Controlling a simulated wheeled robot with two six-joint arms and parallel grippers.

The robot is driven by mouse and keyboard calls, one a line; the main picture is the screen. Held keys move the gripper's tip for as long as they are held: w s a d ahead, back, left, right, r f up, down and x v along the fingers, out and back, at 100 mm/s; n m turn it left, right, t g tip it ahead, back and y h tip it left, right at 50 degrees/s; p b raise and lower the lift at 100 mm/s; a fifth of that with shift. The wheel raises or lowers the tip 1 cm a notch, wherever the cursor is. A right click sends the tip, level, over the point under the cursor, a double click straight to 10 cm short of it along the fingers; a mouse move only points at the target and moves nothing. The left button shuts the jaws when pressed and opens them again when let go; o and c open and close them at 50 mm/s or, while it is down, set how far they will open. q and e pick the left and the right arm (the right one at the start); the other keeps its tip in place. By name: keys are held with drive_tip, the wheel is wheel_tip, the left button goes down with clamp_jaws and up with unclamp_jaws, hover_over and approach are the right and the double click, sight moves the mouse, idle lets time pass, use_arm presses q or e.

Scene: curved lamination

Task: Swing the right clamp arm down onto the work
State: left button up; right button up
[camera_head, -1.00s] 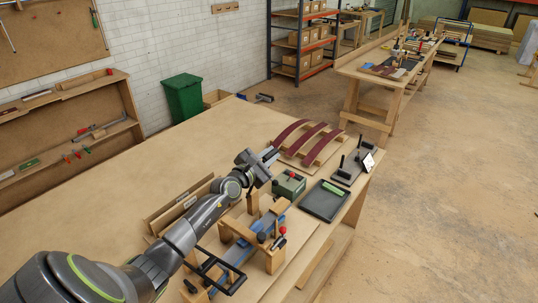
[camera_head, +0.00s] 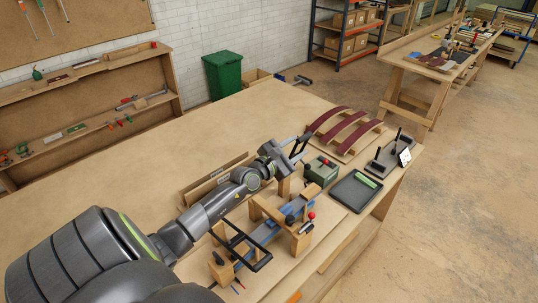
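The work is a blue strip (camera_head: 262,234) lying in a wooden clamping fixture (camera_head: 301,243) near the table's front edge. A clamp with a red knob (camera_head: 311,215) stands up at the fixture's right end, beside a dark round knob (camera_head: 289,219). A black bar frame (camera_head: 258,262) sits over the left part of the fixture. Whether a clamp arm touches the strip is too small to tell. My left gripper (camera_head: 302,146) is above the table behind the fixture, apart from the clamps; its fingers look spread and empty. My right gripper is out of view.
A green box (camera_head: 320,171) and a dark tray (camera_head: 355,191) lie right of the fixture. Curved dark-red strips (camera_head: 344,129) rest on a board behind. A black stand (camera_head: 389,156) is near the right edge. The table's left part (camera_head: 150,150) is clear.

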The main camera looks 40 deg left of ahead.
use_arm(q)
drive_tip(key=s+a+p, duration=0.1)
drive_tip(key=s, duration=1.1)
drive_tip(key=shift+s, duration=0.15)
drive_tip(key=shift+f, duration=0.1)
